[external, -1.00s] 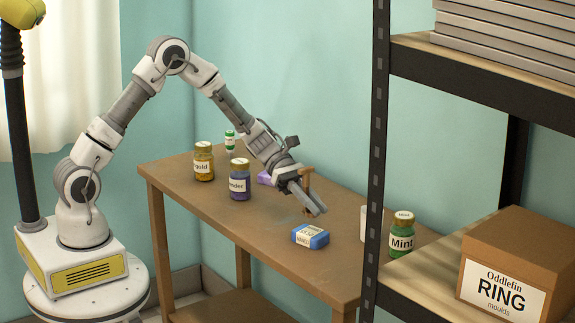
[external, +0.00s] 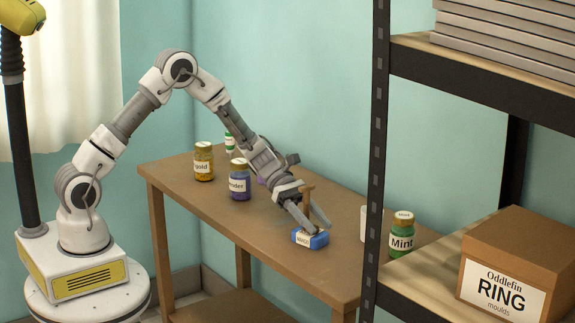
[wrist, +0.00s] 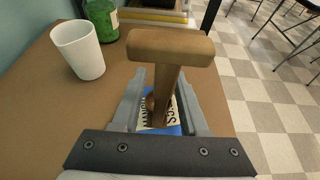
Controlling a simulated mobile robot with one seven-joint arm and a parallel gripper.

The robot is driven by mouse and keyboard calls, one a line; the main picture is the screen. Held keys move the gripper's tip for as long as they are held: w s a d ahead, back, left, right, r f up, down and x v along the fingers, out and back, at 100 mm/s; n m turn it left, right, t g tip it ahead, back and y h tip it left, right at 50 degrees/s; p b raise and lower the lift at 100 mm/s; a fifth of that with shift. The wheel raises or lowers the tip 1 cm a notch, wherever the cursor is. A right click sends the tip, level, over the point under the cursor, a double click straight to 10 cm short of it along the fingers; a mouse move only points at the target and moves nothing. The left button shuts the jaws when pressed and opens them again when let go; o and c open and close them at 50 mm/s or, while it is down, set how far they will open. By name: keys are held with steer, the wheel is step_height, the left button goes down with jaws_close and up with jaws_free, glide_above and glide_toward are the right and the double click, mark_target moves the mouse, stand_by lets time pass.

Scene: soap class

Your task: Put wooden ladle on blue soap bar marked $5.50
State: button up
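The blue soap bar (external: 311,239) lies on the table with a pale label whose price I cannot read. In the wrist view the soap (wrist: 174,130) shows below and between my fingers. The wooden ladle (wrist: 170,46) stands roughly upright between the fingers, its thick crosspiece toward the camera and its lower end over the soap. It also shows in the external view as a brown piece (external: 307,191) between the fingers. My gripper (external: 314,228) is open around the ladle, with gaps beside its shaft, and low at the soap. Contact between ladle and soap is hard to see.
A white cup (wrist: 78,50) and a green Mint jar (external: 402,236) stand to the right on the table. A shelf post (external: 377,150) rises at the right.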

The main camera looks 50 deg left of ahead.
steer(key=shift+r, duration=0.3)
steer(key=p+v, duration=0.2)
steer(key=v, duration=0.9)
steer(key=s+a+r+m+t+y, duration=0.2)
steer(key=s+a+r+m+y, duration=0.2)
steer(key=s, duration=0.4)
steer(key=s+a+r+m+t+y, duration=0.1)
steer(key=s+a+r+m+y, duration=0.4)
steer(key=s+a+r+m, duration=0.1)
steer(key=s+a+r+m+t+y, duration=0.2)
steer(key=s+a+r+m+y, duration=0.2)
steer(key=s+a+m, duration=0.3)
steer(key=s+m, duration=0.1)
steer(key=s, duration=0.3)
steer(key=shift+s+a+r+t, duration=0.2)
steer(key=shift+a+r+t, duration=0.1)
steer(key=shift+r, duration=0.1)
step_height(320, 180, up, 13)
steer(key=p, duration=1.3)
steer(key=shift+p, duration=0.3)
steer(key=shift+r, duration=0.1)
